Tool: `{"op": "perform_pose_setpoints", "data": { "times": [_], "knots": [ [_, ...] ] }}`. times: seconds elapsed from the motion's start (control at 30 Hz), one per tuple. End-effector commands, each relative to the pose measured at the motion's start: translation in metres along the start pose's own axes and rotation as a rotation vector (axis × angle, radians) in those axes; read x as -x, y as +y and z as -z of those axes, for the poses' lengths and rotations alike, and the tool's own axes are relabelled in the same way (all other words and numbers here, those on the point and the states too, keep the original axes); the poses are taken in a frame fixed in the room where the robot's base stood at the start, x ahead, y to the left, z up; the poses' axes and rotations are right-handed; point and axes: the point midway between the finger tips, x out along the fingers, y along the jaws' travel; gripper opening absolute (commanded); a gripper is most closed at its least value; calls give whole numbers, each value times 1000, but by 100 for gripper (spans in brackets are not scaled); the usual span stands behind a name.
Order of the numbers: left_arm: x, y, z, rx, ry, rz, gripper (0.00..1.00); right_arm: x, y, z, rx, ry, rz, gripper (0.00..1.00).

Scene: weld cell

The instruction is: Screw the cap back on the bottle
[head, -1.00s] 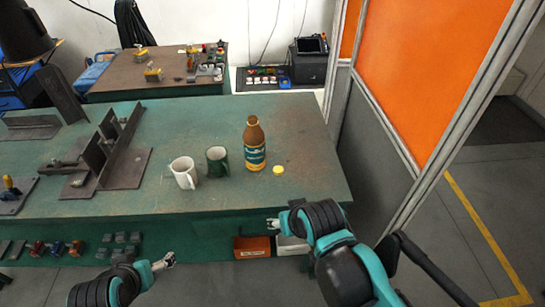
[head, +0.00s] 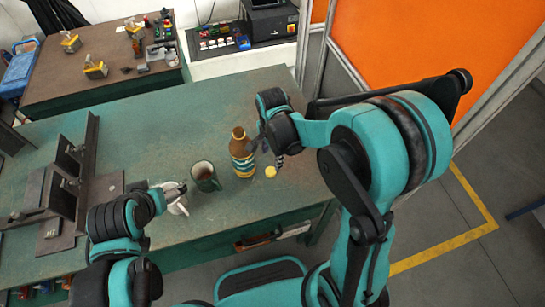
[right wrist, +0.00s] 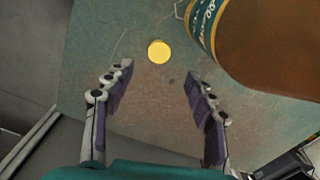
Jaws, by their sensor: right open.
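A brown bottle with a blue and yellow label (head: 241,158) stands upright and uncapped on the green table. Its label and brown body fill the upper right of the right wrist view (right wrist: 272,48). A small round yellow cap (head: 270,171) lies on the table just right of the bottle. It also shows in the right wrist view (right wrist: 158,51), ahead of the fingertips. My right gripper (right wrist: 158,72) is open and empty above the table, its fingers spread to either side below the cap.
Brown steel angle pieces (head: 75,165) occupy the table's left part. An orange panel (head: 430,45) rises on the right. The table (head: 160,140) behind the mugs is clear.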

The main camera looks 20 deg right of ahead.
Motion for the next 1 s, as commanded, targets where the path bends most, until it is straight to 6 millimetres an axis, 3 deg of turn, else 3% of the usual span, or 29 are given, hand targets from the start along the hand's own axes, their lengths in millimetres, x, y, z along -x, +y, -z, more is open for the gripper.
{"op": "perform_pose_setpoints", "data": {
  "times": [0.47, 0.73, 1.0],
  "knots": [
    [2, 0, 1, 0, 0, 0, 88, -6, -2, -1, -44, -4, -19, 56],
    [-7, 0, -5, 0, 0, 0, 88, -31, -2, -1, -43, -4, -19, 56],
    [-6, 0, -4, 0, 0, 0, 88, -31, -1, -1, -43, -4, -19, 56]
  ]
}}
